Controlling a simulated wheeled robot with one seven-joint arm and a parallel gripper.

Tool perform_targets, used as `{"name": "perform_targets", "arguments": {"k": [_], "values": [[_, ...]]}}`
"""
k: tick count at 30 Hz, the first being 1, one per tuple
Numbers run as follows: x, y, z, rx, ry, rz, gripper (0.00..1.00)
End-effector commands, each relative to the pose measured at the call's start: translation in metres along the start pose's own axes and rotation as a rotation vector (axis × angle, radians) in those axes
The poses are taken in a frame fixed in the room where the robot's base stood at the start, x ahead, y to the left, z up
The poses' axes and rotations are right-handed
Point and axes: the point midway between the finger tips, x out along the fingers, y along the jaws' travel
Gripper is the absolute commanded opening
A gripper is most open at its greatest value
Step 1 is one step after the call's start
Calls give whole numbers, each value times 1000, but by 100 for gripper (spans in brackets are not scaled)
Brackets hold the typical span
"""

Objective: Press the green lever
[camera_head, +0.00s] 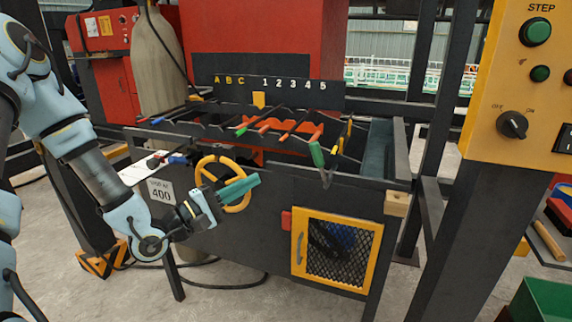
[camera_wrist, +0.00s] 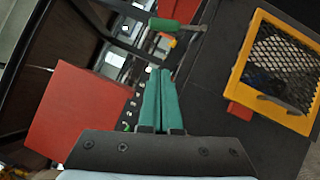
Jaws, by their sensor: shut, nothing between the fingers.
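The green lever (camera_head: 317,155) has a green grip on a grey arm and stands at the front edge of the dark machine, right of the yellow handwheel (camera_head: 231,184). In the wrist view the green lever (camera_wrist: 175,25) lies beyond my fingertips, near the top. My gripper (camera_head: 256,180) has green fingers and is in front of the machine, left of and lower than the lever, overlapping the wheel in the picture. In the wrist view my gripper (camera_wrist: 159,71) is shut and empty, with a visible gap between it and the lever.
A yellow-framed mesh door (camera_head: 337,250) is below the lever, with a red block (camera_head: 286,221) beside it. Several coloured-handled rods lie behind, below a panel marked A B C and 1 to 5 (camera_head: 290,92). A yellow control box (camera_head: 525,85) stands at the right.

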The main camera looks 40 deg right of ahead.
Motion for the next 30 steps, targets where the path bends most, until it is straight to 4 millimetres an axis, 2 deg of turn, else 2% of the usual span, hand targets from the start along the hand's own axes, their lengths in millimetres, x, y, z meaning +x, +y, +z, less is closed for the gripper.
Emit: {"name": "perform_targets", "arguments": {"k": [5,17,18,24,30], "values": [[20,1,2,0,-3,-2,0],[101,2,2,1,-3,-1,0],[106,3,7,-1,-4,-2,0],[122,1,24,-1,-1,-2,0],[127,0,29,0,0,-1,0]]}}
